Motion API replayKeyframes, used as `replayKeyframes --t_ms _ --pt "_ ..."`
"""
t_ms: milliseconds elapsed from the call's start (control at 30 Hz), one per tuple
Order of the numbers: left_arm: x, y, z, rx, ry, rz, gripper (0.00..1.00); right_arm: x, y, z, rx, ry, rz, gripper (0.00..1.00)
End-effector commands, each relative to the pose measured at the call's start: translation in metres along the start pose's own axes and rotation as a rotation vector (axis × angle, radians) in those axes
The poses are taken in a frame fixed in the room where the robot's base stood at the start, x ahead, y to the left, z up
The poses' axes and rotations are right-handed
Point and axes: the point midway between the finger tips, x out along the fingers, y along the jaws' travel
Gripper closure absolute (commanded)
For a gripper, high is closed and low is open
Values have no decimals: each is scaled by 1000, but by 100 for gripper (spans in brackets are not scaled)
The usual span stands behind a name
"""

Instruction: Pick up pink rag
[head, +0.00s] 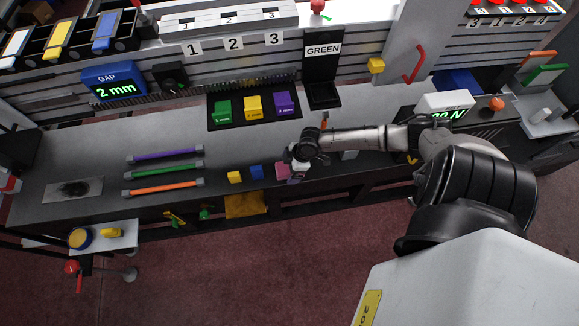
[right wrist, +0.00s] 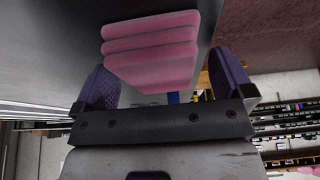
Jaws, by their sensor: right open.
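The pink rag (head: 282,171) lies folded on the grey table, near its front edge, just right of a blue block. In the right wrist view the rag (right wrist: 150,48) shows as a stack of pink folds ahead of the gripper. My right gripper (head: 293,177) is at the rag's right side in the head view, partly covering it. In the right wrist view its purple-padded fingers (right wrist: 165,85) are apart, with the near end of the rag between them or just beyond; contact cannot be told. My left gripper is not in view.
A yellow block (head: 235,177) and a blue block (head: 257,172) stand left of the rag. Purple, green and orange rods (head: 163,187) lie farther left. A black tray with colored blocks (head: 253,107) sits behind. A yellow cloth (head: 246,205) hangs below the front edge.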

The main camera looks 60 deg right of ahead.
Motion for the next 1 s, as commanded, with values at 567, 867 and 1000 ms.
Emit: replayKeyframes --t_ms 567,867,1000 --pt "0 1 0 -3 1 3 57 0 0 0 0 0 0 43" --pt "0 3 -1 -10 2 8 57 0 0 0 0 0 0 55" --pt "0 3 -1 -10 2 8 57 -2 0 -1 0 0 0 55"
